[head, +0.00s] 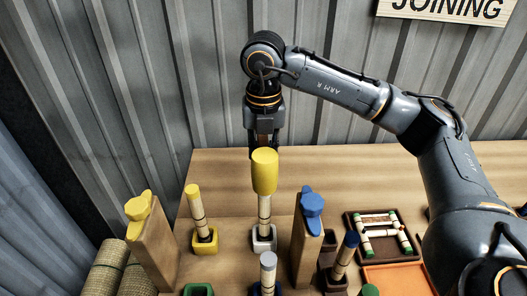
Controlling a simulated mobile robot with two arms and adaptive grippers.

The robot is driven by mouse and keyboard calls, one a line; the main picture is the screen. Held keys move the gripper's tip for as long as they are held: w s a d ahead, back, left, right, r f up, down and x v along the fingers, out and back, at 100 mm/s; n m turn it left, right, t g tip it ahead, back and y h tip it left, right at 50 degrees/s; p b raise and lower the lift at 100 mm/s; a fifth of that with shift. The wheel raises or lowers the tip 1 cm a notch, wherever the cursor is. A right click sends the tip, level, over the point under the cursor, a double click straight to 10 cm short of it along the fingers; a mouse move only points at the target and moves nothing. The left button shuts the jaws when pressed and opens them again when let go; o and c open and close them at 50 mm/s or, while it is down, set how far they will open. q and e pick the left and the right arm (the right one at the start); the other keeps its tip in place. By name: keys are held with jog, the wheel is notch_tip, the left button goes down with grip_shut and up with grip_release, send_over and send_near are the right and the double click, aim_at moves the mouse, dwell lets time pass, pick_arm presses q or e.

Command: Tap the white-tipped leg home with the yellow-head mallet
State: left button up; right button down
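My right gripper (263,143) points straight down in the middle of the head view. Its fingers are around a brown handle, with the yellow mallet head (265,172) just below them. The yellow head is over the top of an upright rattan leg (264,209) standing in a white socket (264,238). That leg's tip is hidden by the head, and I cannot tell whether they touch. Another upright leg with a pale grey-white tip (268,260) stands nearer, at the bottom edge. My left gripper is not in view.
A yellow-tipped leg (197,207) stands in a yellow socket (206,240). Wooden posts with a yellow knob (139,206) and a blue knob (312,205) flank the middle. The back of the table (340,165) is clear.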

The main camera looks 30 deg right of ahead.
aim_at(263, 143)
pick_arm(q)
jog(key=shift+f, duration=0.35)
pick_arm(e)
jog(key=shift+w+f, duration=0.1)
jog(key=shift+f, duration=0.25)
pick_arm(q)
jog(key=shift+p, duration=0.3)
pick_arm(e)
jog(key=shift+r+p, duration=1.05)
jog(key=shift+r, duration=0.8)
pick_arm(q)
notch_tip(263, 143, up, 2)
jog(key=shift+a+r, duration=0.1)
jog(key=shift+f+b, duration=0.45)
jog(key=shift+b, duration=0.05)
pick_arm(e)
jog(key=shift+f, duration=0.45)
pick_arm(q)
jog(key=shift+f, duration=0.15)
pick_arm(e)
jog(key=shift+f, duration=0.15)
